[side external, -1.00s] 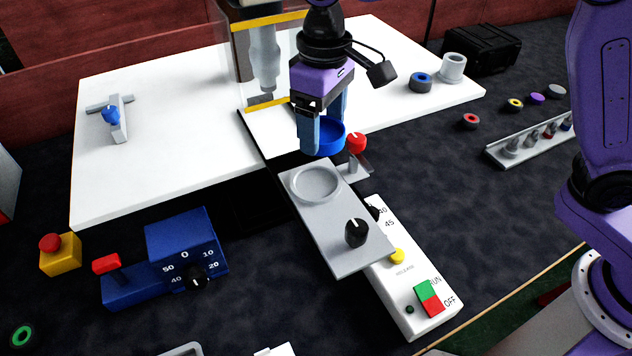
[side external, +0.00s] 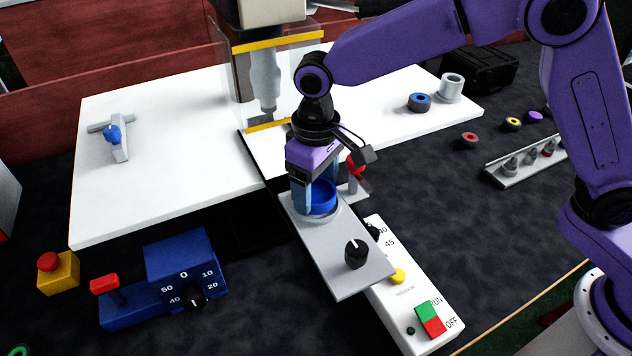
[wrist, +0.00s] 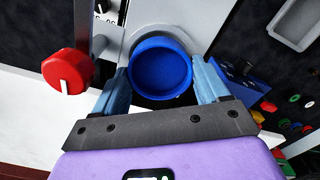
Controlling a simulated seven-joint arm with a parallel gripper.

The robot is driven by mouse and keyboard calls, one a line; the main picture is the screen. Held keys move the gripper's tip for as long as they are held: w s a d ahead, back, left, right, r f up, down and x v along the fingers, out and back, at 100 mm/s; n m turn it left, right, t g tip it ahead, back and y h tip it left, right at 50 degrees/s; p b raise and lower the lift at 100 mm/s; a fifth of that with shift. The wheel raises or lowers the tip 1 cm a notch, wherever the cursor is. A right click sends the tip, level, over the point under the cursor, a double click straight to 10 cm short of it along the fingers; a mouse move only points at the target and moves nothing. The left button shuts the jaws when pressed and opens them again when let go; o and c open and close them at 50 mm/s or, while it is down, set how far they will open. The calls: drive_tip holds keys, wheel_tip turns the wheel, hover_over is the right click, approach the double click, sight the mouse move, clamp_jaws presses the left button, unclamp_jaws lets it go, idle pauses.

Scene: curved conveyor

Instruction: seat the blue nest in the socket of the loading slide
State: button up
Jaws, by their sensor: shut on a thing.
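The blue nest (side external: 322,197) is a round, shallow blue cup. My gripper (side external: 318,200) is shut on it, with one finger on each side, as the wrist view also shows (wrist: 160,88). The loading slide (side external: 330,250) is a grey plate with a black knob (side external: 356,254) near its front end. The nest is at the ring-shaped socket (side external: 338,213) at the slide's far end. The nest and fingers hide most of the socket; I cannot tell whether the nest is fully down in it. In the wrist view the grey socket rim (wrist: 150,32) shows beyond the nest.
A red-knobbed lever (side external: 355,165) stands close to the right of my gripper, and close on the left in the wrist view (wrist: 67,71). A press with a clear guard (side external: 265,85) stands behind. A white control box (side external: 415,300) lies beside the slide. The white table (side external: 170,150) is mostly clear.

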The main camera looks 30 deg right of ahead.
sight(316, 194)
drive_tip(key=shift+f, duration=0.6)
drive_tip(key=o, duration=1.2)
drive_tip(key=shift+r, duration=0.1)
wheel_tip(316, 194, up, 13)
drive_tip(key=shift+r, duration=0.1)
drive_tip(key=s+d+f+n, duration=0.2)
drive_tip(key=s+d, duration=0.6)
drive_tip(key=d, duration=0.1)
drive_tip(key=s+d+f+n, duration=0.2)
drive_tip(key=s+d+f, duration=0.1)
drive_tip(key=s+d, duration=0.5)
drive_tip(key=s+d+f+n, duration=0.2)
drive_tip(key=s+d+f, duration=0.1)
drive_tip(key=s+d, duration=0.5)
drive_tip(key=shift+s+d+f, duration=0.1)
drive_tip(key=shift+s+d, duration=0.1)
drive_tip(key=shift+d, duration=0.5)
drive_tip(key=shift+s+d+f, duration=0.1)
drive_tip(key=shift+s+d, duration=0.05)
drive_tip(key=shift+d, duration=0.5)
